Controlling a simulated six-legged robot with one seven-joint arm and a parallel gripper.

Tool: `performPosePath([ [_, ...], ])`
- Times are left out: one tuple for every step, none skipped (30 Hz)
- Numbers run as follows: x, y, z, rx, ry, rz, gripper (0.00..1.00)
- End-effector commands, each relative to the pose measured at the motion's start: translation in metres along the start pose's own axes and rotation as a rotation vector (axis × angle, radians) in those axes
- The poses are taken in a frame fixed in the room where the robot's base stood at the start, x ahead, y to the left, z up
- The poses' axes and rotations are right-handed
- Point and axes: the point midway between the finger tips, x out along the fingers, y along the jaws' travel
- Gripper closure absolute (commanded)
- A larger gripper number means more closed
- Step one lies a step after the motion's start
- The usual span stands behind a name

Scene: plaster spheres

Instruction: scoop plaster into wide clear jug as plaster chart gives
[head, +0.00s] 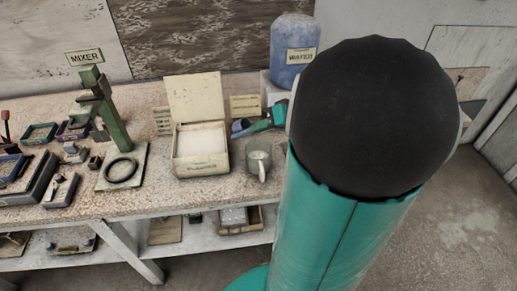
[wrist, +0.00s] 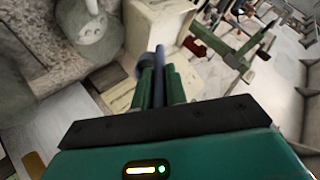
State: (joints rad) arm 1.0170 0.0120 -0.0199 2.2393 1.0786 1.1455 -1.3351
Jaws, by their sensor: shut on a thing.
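My gripper (head: 265,122) is behind the jug and right of the plaster box, shut on a blue tool, probably the scoop (head: 240,127). In the wrist view my gripper (wrist: 160,80) has its fingers around the blue scoop (wrist: 160,54); its bowl is mostly hidden. The cream plaster box (head: 202,168) is open, its lid raised, with white plaster (head: 201,138) inside. The clear grey jug (head: 258,158) stands upright right of the box; it also shows in the wrist view (wrist: 92,32). A cream card (head: 245,105), possibly the plaster chart, stands behind; its text is unreadable.
A blue water container (head: 293,55) stands at the back right. A green mixer stand (head: 101,108) and ring are left of the box. Several small tools and trays crowd the bench's left end. My arm hides the right side. Bare bench (head: 215,195) lies along the front.

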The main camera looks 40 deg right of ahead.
Motion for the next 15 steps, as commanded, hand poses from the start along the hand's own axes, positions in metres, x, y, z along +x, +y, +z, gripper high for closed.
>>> performPosePath([
  [-0.001,-0.005,-0.005,-0.010,-0.021,0.021,1.00],
  [-0.001,-0.008,-0.008,-0.012,-0.037,0.038,1.00],
  [-0.002,-0.011,-0.011,-0.015,-0.055,0.062,1.00],
  [-0.002,-0.013,-0.014,-0.014,-0.073,0.076,1.00],
  [-0.002,-0.016,-0.015,-0.013,-0.091,0.091,1.00],
  [-0.003,-0.019,-0.019,-0.013,-0.112,0.113,1.00],
  [-0.003,-0.021,-0.021,-0.014,-0.127,0.130,1.00],
  [-0.004,-0.023,-0.024,-0.014,-0.141,0.147,1.00],
  [-0.004,-0.026,-0.026,-0.015,-0.165,0.167,1.00],
  [-0.004,-0.028,-0.028,-0.014,-0.182,0.182,1.00],
  [-0.004,-0.030,-0.031,-0.015,-0.198,0.198,1.00],
  [-0.005,-0.033,-0.034,-0.015,-0.217,0.222,1.00],
  [-0.006,-0.036,-0.037,-0.015,-0.232,0.239,1.00],
  [-0.005,-0.038,-0.039,-0.015,-0.250,0.252,1.00],
  [-0.006,-0.040,-0.041,-0.015,-0.271,0.270,1.00],
])
